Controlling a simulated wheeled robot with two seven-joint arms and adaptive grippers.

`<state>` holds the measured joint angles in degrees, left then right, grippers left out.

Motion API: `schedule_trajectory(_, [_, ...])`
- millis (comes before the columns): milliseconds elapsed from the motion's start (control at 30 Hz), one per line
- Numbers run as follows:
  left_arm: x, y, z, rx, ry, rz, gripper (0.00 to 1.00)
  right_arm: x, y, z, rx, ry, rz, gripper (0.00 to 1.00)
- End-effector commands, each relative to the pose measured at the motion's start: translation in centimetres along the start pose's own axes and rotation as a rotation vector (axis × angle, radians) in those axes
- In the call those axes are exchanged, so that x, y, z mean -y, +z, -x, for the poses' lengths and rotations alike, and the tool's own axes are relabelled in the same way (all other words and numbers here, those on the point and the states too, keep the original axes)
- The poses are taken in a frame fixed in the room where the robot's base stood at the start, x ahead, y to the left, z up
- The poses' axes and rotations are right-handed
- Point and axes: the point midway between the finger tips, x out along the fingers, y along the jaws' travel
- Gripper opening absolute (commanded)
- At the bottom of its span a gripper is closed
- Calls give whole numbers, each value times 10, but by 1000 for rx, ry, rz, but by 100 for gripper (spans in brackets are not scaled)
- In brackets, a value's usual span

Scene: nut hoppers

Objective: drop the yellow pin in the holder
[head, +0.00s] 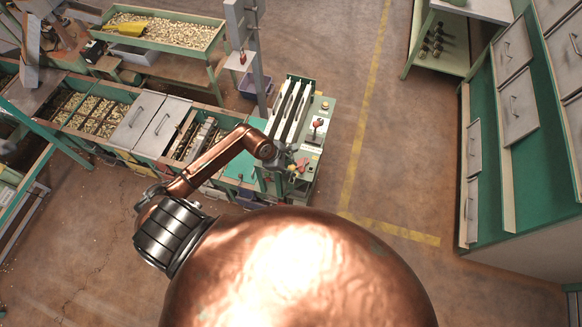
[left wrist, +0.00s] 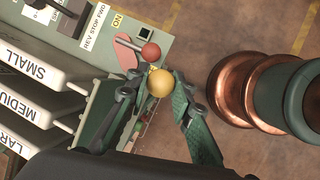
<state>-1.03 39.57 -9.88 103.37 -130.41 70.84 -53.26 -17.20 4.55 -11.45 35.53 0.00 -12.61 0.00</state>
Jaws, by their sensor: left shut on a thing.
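The yellow pin shows its round yellow head (left wrist: 160,83) in the left wrist view, between the fingertips of my left gripper (left wrist: 160,90). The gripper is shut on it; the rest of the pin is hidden. In the head view my left gripper (head: 289,162) is above the near end of a green machine (head: 308,180), where the pin is too small to make out. I cannot make out the holder for certain in either view. My right gripper is not in view.
A red-knobbed lever (left wrist: 150,52) stands close beyond the pin, by a REV STOP FWD label (left wrist: 97,27). White labelled handles (left wrist: 35,70) lie left. Hoppers of nuts (head: 95,115) line the left side. Open floor (head: 375,180) lies right, before green cabinets (head: 540,150).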

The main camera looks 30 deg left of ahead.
Motion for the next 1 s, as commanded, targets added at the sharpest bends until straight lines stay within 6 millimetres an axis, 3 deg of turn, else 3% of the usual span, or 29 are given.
schedule_trajectory(1000, [7, -15, -36, 0, 1, 0, 0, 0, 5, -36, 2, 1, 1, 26])
